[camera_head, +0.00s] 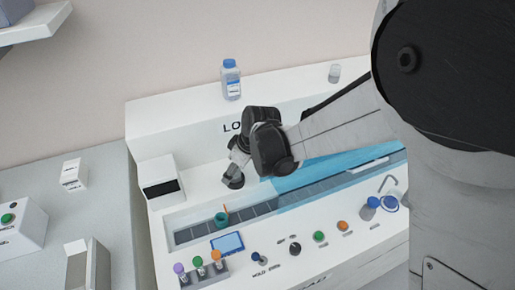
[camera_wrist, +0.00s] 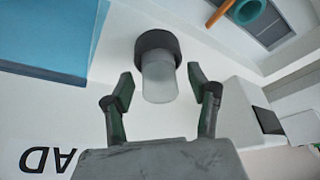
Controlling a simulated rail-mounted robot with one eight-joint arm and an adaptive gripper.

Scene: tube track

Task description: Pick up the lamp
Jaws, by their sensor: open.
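The lamp is most likely the pale frosted cylinder with a black round base (camera_wrist: 159,84) in the wrist view, on the white machine panel. It lies between and slightly ahead of my gripper's fingertips (camera_wrist: 160,82). The fingers are spread, with a gap visible on each side of the cylinder, and hold nothing. In the head view my gripper (camera_head: 236,176) is low over the white machine, below the partly covered lettering. There I cannot make out the lamp apart from the dark fingers.
A blue cover (camera_head: 320,175) lies right of my gripper. A white box with a dark front (camera_head: 162,183) stands to the left. A teal ring (camera_head: 221,218) sits in the channel below. A blue-capped bottle (camera_head: 232,83) and small clear cup (camera_head: 334,73) stand behind.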

